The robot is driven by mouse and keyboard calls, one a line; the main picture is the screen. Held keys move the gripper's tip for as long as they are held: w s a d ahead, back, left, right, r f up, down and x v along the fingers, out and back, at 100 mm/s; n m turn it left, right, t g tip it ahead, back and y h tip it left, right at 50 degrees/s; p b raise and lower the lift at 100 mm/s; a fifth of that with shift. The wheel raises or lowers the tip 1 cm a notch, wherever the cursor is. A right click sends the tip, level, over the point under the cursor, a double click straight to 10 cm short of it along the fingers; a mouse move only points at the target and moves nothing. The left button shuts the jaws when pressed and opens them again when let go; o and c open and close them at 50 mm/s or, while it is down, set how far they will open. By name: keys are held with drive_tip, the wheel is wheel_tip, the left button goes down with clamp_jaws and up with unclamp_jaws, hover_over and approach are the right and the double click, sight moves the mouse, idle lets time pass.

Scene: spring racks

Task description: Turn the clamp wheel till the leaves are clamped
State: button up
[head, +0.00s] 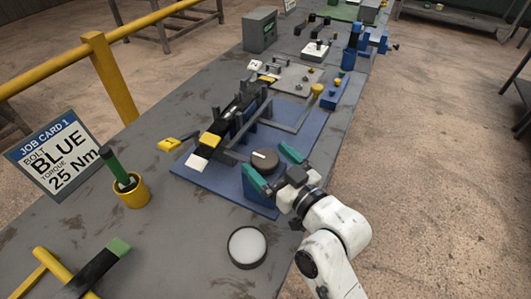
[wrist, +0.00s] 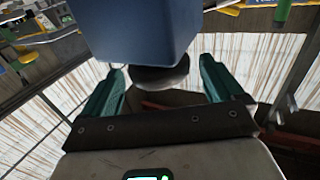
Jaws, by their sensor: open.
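The clamp wheel (head: 265,160) is a dark round knob with a white mark on top, at the front of a blue block on the blue base plate (head: 205,180). In the wrist view, the dark round wheel (wrist: 160,78) shows against the blue block (wrist: 140,30). My gripper (head: 264,157) is open, its two teal fingers on either side of the wheel; I cannot tell whether they touch it. The wrist view shows gaps between fingers and wheel. Dark leaves (head: 238,112) lie in the fixture behind the wheel, partly hidden by its parts; their clamping is too small to tell.
A yellow cup with a green-handled tool (head: 131,192) and a job card reading BLUE, 25 Nm (head: 57,155) stand at left. A dark round pad with a grey top (head: 247,246) sits near the bench's front edge. Bare grey bench lies between the cup and pad.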

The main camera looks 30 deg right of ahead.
drive_tip(key=shift+w+a, duration=0.15)
drive_tip(key=shift+w, duration=0.85)
drive_tip(key=c, duration=1)
drive_tip(key=shift+o, duration=0.2)
